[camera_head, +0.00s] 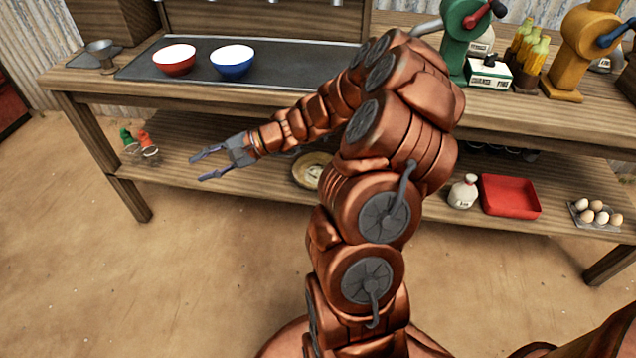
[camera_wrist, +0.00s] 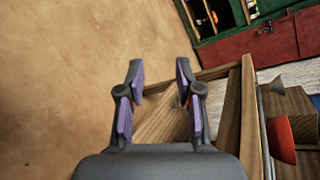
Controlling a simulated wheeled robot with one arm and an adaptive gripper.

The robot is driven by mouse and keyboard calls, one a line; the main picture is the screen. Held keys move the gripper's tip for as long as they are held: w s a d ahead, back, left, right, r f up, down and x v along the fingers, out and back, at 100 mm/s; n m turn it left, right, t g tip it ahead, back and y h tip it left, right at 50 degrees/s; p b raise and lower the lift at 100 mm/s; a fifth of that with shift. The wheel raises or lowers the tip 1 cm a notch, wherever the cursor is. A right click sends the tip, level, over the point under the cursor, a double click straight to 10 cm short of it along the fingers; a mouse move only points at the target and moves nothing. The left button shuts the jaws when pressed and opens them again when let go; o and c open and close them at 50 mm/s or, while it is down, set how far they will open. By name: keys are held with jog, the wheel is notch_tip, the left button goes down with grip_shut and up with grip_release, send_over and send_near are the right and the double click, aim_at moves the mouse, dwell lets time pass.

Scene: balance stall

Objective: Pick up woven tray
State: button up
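A round tan tray (camera_head: 300,177), which looks like the woven tray, lies on the lower shelf. My arm hides much of it; something pale with dark marks sits inside it. My gripper (camera_head: 198,166) is open and empty, held to the left of the tray and apart from it, pointing left. In the wrist view my gripper (camera_wrist: 159,70) has its two purple-padded fingers spread, with nothing between them. The tray does not show in the wrist view.
The wooden stall's top (camera_head: 95,83) overhangs the lower shelf (camera_head: 190,178). Small red- and green-topped items (camera_head: 146,146) stand at the shelf's left end. A white sack (camera_head: 463,192), red tray (camera_head: 510,196) and eggs (camera_head: 597,213) sit at right. Sandy floor in front is clear.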

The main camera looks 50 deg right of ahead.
jog(key=w+d+f+m+t+h+b, duration=0.2)
jog(key=w+d+f+m+t+b, duration=0.15)
jog(key=d+f, duration=0.55)
jog(key=m+t+h+b, duration=0.3)
jog(key=m+h+b, duration=0.45)
jog(key=m, duration=0.35)
send_near(306, 185)
jog(key=w+a, duration=0.2)
jog(key=w, duration=0.1)
jog(key=shift+d+f+g+h, duration=0.25)
jog(key=shift+d+f+h, duration=0.1)
jog(key=shift+h, duration=0.1)
jog(key=shift+d+b+x, duration=0.15)
jog(key=shift+b+x, duration=0.5)
jog(key=shift+x, duration=1.15)
jog(key=shift+d+b+x, duration=0.15)
jog(key=shift+b+x, duration=0.45)
jog(key=shift+x, duration=1.15)
jog(key=shift+w+r, duration=0.1)
grip_shut()
